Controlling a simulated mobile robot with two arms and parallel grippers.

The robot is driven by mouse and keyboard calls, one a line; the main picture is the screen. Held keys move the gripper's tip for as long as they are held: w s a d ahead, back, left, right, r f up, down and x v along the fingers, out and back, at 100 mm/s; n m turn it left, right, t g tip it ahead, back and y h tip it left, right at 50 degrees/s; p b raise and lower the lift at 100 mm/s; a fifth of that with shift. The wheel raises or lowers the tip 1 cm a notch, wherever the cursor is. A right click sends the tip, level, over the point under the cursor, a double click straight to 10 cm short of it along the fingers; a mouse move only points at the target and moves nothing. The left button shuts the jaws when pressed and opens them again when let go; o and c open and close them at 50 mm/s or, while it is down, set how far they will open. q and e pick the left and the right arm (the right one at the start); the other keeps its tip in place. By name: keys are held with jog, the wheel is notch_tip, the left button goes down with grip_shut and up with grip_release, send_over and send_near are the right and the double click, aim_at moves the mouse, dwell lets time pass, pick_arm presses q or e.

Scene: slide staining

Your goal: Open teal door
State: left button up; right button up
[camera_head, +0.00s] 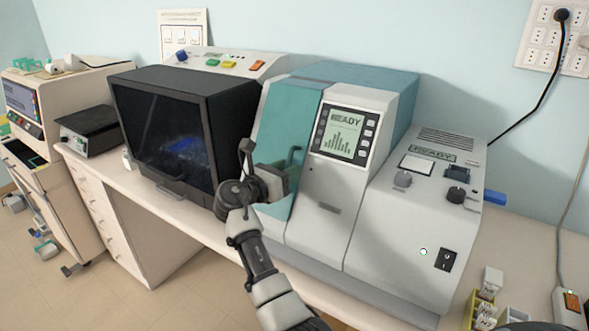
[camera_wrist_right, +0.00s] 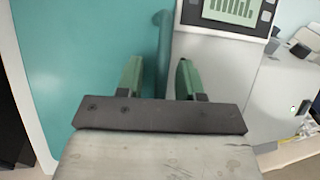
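The teal door (camera_head: 282,122) is the flat front panel of the white and teal machine and looks shut. It fills the left of the right wrist view (camera_wrist_right: 85,50). Its teal bar handle (camera_head: 293,155) stands upright near the door's right edge. My right gripper (camera_head: 284,176) is at the handle, in front of the door. In the wrist view its two green fingers are apart, with the handle (camera_wrist_right: 163,60) lying between them and gaps at both sides. Whether the fingertips reach past the bar is hard to tell. My left gripper is not in view.
A black box with a dark glass front (camera_head: 165,135) stands left of the door. Right of it are a READY screen (camera_head: 343,134) and a sloped white console (camera_head: 415,225). Small items (camera_head: 487,300) sit at the counter's lower right.

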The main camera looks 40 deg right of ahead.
jog(key=shift+a+r, duration=0.1)
jog(key=shift+a, duration=0.05)
jog(key=shift+c, duration=0.3)
grip_shut()
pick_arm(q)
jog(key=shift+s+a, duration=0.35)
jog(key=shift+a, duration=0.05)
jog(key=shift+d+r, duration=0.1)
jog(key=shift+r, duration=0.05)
pick_arm(e)
jog(key=shift+r, duration=0.1)
